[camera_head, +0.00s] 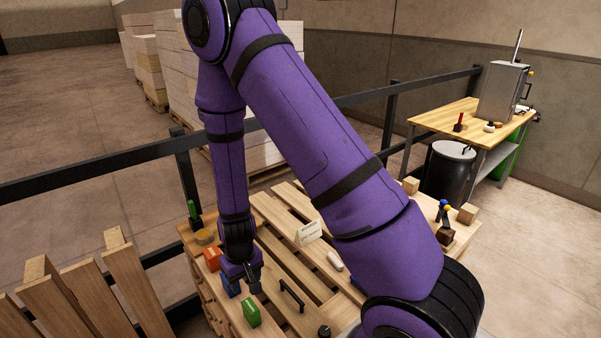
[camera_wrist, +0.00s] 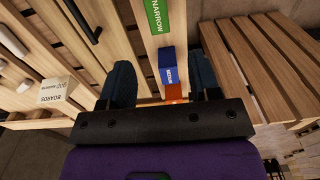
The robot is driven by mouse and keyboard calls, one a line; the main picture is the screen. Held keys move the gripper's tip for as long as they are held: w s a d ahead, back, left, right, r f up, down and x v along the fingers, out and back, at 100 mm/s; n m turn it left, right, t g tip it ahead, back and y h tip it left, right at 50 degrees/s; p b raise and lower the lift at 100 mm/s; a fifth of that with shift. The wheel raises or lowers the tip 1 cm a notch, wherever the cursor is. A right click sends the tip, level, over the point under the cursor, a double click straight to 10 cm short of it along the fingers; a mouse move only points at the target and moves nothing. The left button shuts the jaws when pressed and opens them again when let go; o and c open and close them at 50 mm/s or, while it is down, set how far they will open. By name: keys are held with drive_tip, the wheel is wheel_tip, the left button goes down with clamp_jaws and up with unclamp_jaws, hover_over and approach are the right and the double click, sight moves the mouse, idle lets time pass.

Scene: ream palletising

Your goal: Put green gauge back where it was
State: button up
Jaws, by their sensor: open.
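The green gauge (camera_head: 251,312) lies on the slatted wooden table at its near left. In the wrist view the green gauge (camera_wrist: 158,17), marked NARROW, lies at the top edge, beyond my fingertips. My gripper (camera_head: 245,283) points down over the table's left side, with its fingers apart. In the wrist view my gripper (camera_wrist: 163,80) has the blue gauge (camera_wrist: 168,66) showing between its fingers; I cannot tell whether they touch it. The orange gauge (camera_head: 212,257) sits on the far side of my gripper. It is partly hidden in the wrist view (camera_wrist: 174,91).
A small card sign (camera_head: 308,232) stands mid-table, reading BOARDS and NARROW in the wrist view (camera_wrist: 60,92). A black railing (camera_head: 100,174) runs behind. My arm hides much of the table.

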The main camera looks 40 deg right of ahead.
wheel_tip(320, 180, up, 26)
drive_tip(key=s+d+t+y, duration=0.1)
drive_tip(key=s+d+t, duration=0.1)
drive_tip(key=s+d+r+t+h, duration=0.1)
drive_tip(key=s+d+r+t, duration=0.2)
drive_tip(key=s+r, duration=1.4)
drive_tip(key=shift+s+d, duration=0.25)
drive_tip(key=shift+d, duration=0.75)
